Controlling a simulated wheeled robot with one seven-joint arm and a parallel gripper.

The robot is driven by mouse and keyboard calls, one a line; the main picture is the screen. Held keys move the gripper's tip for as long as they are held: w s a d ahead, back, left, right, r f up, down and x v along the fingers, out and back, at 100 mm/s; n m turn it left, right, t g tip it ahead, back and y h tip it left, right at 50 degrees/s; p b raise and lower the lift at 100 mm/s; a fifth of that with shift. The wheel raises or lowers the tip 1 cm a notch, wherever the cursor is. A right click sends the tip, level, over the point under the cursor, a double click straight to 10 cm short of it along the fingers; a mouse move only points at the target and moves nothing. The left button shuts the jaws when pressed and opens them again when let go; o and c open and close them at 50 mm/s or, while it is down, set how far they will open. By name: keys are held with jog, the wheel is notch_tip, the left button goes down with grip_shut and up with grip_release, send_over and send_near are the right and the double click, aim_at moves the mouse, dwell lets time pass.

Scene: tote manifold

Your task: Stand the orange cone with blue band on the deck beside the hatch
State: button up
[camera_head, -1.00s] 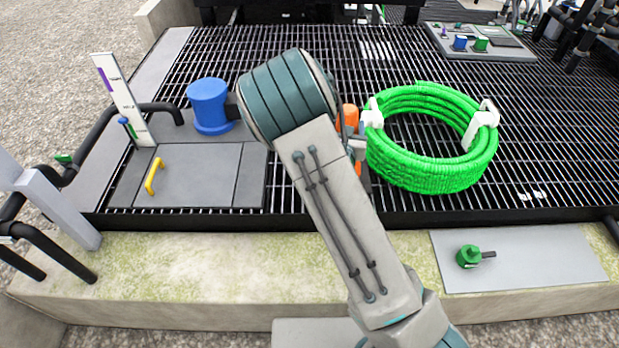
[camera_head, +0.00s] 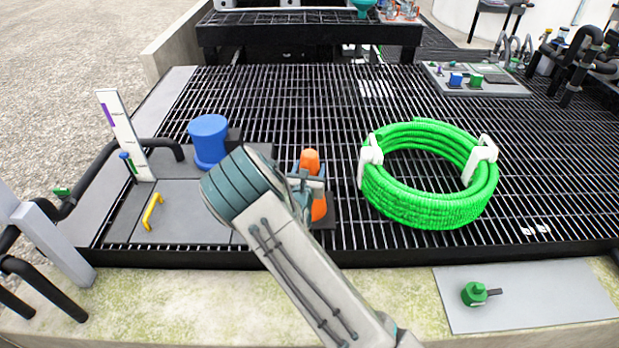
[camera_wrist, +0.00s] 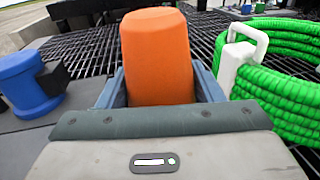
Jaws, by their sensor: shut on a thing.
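The orange cone (camera_head: 310,160) stands roughly upright in my gripper (camera_head: 307,184) in the head view, just right of the hatch and left of the green hose. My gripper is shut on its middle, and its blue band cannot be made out. The wrist view shows the cone's orange upper part (camera_wrist: 158,58) between the two blue-grey fingers of my gripper (camera_wrist: 160,88). The hatch (camera_head: 185,212) is a grey panel with a yellow handle (camera_head: 152,211). My arm hides its right part. I cannot tell whether the cone's base touches the deck grating (camera_head: 290,100).
A coiled green hose (camera_head: 430,215) with white clips lies right of the cone. A blue cylinder (camera_head: 208,140) stands behind the hatch. A white marked post (camera_head: 125,135) and black pipes are at left. A green valve (camera_head: 474,294) sits on the front ledge. Open grating lies behind the cone.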

jog(key=shift+f, duration=1.6)
jog(key=o, duration=1.6)
jog(key=shift+o, duration=0.2)
